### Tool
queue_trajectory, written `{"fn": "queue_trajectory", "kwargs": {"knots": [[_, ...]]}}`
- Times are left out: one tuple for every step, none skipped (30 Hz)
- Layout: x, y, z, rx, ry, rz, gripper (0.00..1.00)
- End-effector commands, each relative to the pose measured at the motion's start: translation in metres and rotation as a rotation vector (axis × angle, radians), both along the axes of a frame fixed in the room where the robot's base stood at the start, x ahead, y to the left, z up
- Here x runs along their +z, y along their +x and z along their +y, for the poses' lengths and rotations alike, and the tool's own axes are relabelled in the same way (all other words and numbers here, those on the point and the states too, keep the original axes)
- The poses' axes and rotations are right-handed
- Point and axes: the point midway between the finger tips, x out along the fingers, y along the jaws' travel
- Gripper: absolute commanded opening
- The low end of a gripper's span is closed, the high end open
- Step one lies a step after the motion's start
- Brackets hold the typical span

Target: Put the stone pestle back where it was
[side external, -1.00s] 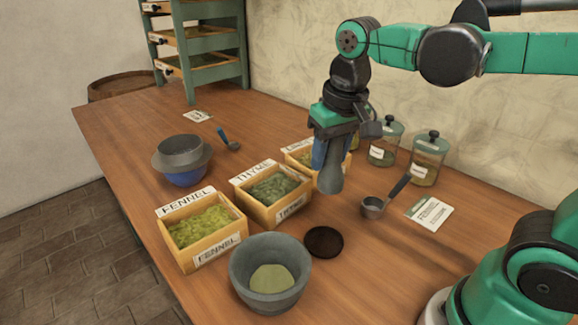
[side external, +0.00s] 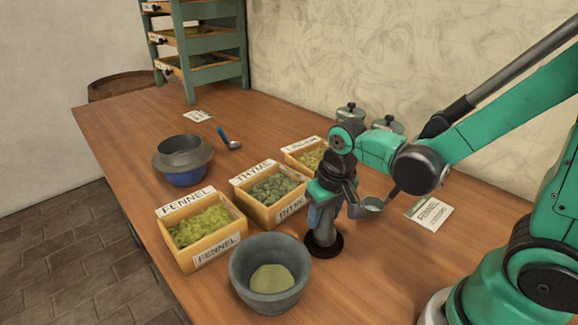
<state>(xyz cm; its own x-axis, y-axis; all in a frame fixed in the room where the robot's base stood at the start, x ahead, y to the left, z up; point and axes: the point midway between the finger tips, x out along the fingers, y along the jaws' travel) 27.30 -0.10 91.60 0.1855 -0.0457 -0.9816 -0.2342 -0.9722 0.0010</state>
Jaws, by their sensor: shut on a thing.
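The grey stone pestle (side external: 324,234) stands upright with its wide end down at the dark round coaster (side external: 324,251). Its lower end appears to touch the coaster, though the exact contact is hard to see. My gripper (side external: 322,212) is shut on the pestle's upper part and points straight down. The grey stone mortar (side external: 244,268) stands to the left of the coaster, with pale green powder inside.
Wooden boxes labelled fennel (side external: 205,228) and thyme (side external: 271,194) stand left of my gripper, with a third box (side external: 306,155) behind. A metal scoop (side external: 371,205) and a fennel card (side external: 429,212) lie to the right. Lidded jars (side external: 350,112) stand behind my arm. A sieve over a blue bowl (side external: 183,158) is far left.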

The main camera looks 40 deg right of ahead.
Motion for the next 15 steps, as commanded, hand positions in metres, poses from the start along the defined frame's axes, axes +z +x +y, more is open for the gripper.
{"fn": "queue_trajectory", "kwargs": {"knots": [[-0.0017, -0.0002, 0.0, 0.0, 0.0, 0.0, 0.0], [-0.002, -0.0001, 0.0, 0.0, 0.0, 0.0, 0.0], [-0.0022, -0.0002, -0.0001, 0.0, 0.0, 0.0, 0.0], [-0.0021, -0.0002, -0.0001, 0.0, 0.0, 0.0, 0.0], [-0.002, -0.0002, 0.0, 0.0, 0.0, 0.0, 0.0], [-0.002, -0.0002, 0.0, 0.0, 0.0, 0.0, 0.0], [-0.0019, -0.0003, 0.0, 0.0, 0.0, 0.0, 0.0], [-0.0019, -0.0003, 0.0, 0.0, 0.0, 0.0, 0.0], [-0.0022, -0.0002, -0.0001, 0.0, 0.0, 0.0, 0.0], [-0.0028, -0.0001, 0.0, 0.0, 0.0, 0.0, 0.0], [-0.0036, 0.0, 0.0, 0.0, 0.0, 0.0, 0.0], [-0.0049, 0.0, 0.0, 0.0, 0.0, 0.0, 0.0], [-0.0045, -0.0001, 0.0, 0.0, 0.0, 0.0, 0.5], [-0.0044, -0.0002, 0.0, 0.0, 0.0, 0.0, 0.58], [-0.0044, -0.0002, 0.0, 0.0, 0.0, 0.0, 0.7]]}}
